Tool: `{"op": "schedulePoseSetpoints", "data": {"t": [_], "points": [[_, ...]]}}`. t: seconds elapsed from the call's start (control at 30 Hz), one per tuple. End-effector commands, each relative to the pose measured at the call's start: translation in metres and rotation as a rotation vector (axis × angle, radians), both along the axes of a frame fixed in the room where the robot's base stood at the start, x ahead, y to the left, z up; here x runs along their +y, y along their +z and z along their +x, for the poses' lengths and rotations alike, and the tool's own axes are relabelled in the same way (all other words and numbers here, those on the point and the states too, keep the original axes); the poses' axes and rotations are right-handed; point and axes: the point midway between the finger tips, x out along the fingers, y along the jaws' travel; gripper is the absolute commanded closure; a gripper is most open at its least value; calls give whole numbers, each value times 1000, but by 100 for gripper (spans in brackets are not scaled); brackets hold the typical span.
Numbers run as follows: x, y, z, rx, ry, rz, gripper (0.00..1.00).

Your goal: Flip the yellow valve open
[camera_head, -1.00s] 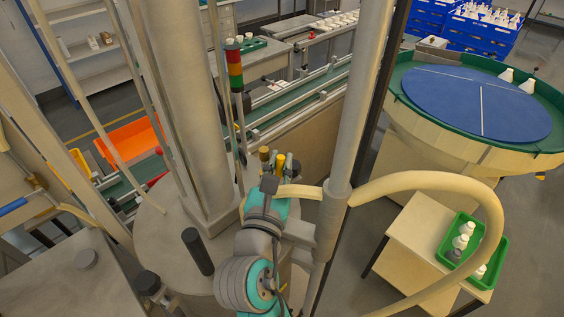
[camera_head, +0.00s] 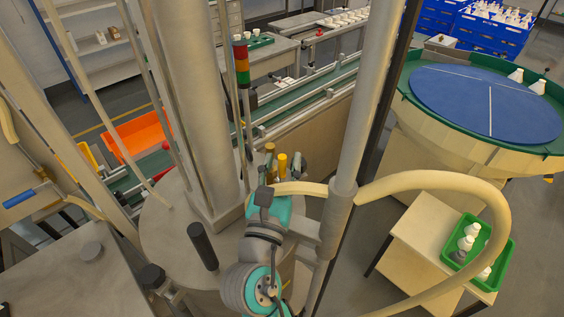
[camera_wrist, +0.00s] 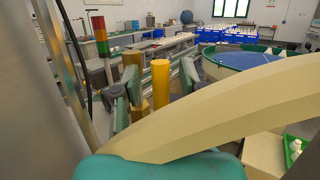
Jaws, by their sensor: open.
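A yellow upright cylinder (camera_head: 282,163) stands beyond my arm in the head view and near the centre of the wrist view (camera_wrist: 160,84). It may be the yellow valve's handle, but I cannot tell for sure. A second, amber cylinder (camera_head: 270,149) stands just behind it. My gripper (camera_head: 284,168) is open. In the wrist view its grey-green fingers (camera_wrist: 162,82) appear on either side of the yellow cylinder, with no clear contact. My own arm and a beige curved hose hide the lower part of that area.
A red-amber-green light tower (camera_head: 241,65) stands behind on the left. A conveyor (camera_head: 300,98) runs behind. A blue-topped round table (camera_head: 485,100) and a green tray (camera_head: 485,250) of white bottles are on the right. An orange bin (camera_head: 140,135) lies at left. Upright columns crowd the middle.

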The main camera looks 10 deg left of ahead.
Motion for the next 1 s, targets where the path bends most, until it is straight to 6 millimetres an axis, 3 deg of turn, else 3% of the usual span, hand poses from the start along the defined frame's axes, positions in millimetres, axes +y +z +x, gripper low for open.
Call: {"op": "schedulePoseSetpoints", "data": {"t": [0.23,0.5,0.7,1.0], "points": [[2,-5,-20,0,3,-2,58],[6,-18,-73,1,5,-2,58],[8,-25,-102,0,4,-2,58],[9,-29,-117,0,1,-1,58]]}}
